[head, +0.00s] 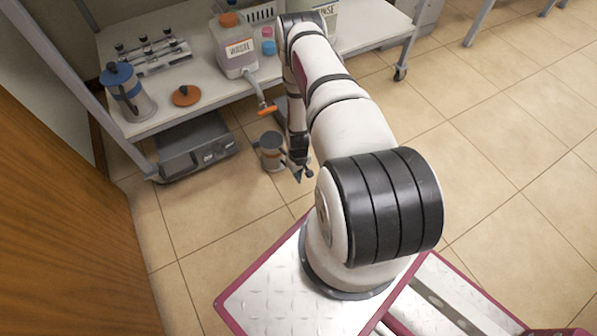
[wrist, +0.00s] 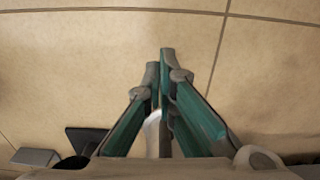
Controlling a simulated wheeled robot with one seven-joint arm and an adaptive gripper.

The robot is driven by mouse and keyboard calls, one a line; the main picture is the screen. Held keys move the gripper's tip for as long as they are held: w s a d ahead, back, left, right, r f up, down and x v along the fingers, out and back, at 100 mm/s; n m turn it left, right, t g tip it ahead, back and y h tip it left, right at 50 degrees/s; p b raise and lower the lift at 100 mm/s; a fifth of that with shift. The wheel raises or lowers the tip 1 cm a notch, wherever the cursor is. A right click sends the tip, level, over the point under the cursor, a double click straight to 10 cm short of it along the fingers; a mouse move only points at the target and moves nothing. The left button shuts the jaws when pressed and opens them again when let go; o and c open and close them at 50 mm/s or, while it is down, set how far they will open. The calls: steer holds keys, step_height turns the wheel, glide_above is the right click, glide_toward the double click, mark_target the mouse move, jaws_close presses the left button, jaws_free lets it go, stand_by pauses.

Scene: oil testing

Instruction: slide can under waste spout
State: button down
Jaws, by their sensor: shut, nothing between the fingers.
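A grey metal can (head: 271,152) with an open top stands upright on the floor, just left of my gripper. The waste jug (head: 232,62), labelled WASTE, stands on the bench. Its spout (head: 258,92) hangs over the bench's front edge and ends in an orange lever (head: 267,111). In the head view the can is below the lever in the picture; whether it is directly under the outlet I cannot tell. My gripper (head: 303,175) points down beside the can, shut and empty; touching or apart is unclear. In the wrist view its fingertips (wrist: 160,58) meet over bare floor.
A blue-topped canister (head: 127,96) and an orange lid (head: 186,95) stand on the white bench (head: 212,92). A grey box-like device (head: 196,146) sits low beneath it at left. A wooden panel (head: 60,220) fills the near left. Tiled floor right of my arm is free.

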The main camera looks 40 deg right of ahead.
mark_target(276, 154)
step_height(276, 154, down, 2)
steer(key=shift+f+b, duration=0.15)
steer(key=shift+b, duration=0.2)
steer(key=w, duration=0.1)
steer(key=w+b, duration=0.1)
steer(key=shift+w+d, duration=0.3)
steer(key=shift+w+d+r+b, duration=0.15)
steer(key=shift+w+r+b, duration=0.2)
steer(key=shift+w, duration=0.35)
steer(key=shift+w+d+f, duration=0.1)
steer(key=shift+w+d, duration=0.15)
steer(key=shift+w, duration=0.65)
steer(key=shift+w+d, duration=0.2)
steer(key=shift+w, duration=0.7)
